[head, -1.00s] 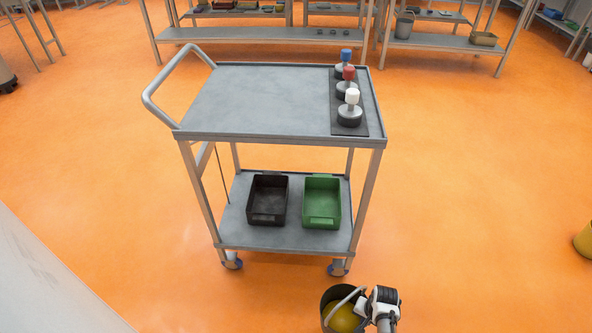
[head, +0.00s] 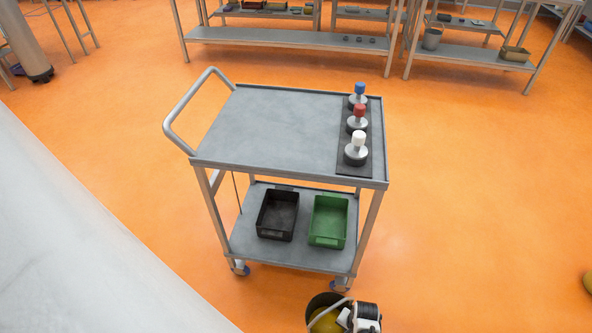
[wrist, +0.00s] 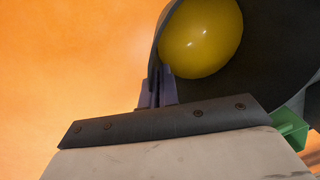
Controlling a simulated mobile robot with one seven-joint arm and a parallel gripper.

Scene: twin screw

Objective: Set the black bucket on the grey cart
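The black bucket (head: 313,304) is at the bottom edge of the head view, in front of the cart's lower right corner, with a yellow ball (head: 326,321) inside and a grey handle. My gripper (wrist: 157,85) is shut on the bucket's rim; in the wrist view the dark bucket wall (wrist: 275,60) rises from between the fingers, and the yellow ball (wrist: 200,35) shows inside. The bucket's base is cut off, so its height above the floor cannot be told. The grey cart (head: 270,125) stands in the middle, its top mostly bare.
A dark mat (head: 346,168) with blue-, red- and white-topped objects lies along the cart top's right side. The lower shelf holds a black bin (head: 277,215) and a green bin (head: 328,221). The cart's handle (head: 180,110) is at left. Shelving (head: 300,38) stands behind. Orange floor is open at right.

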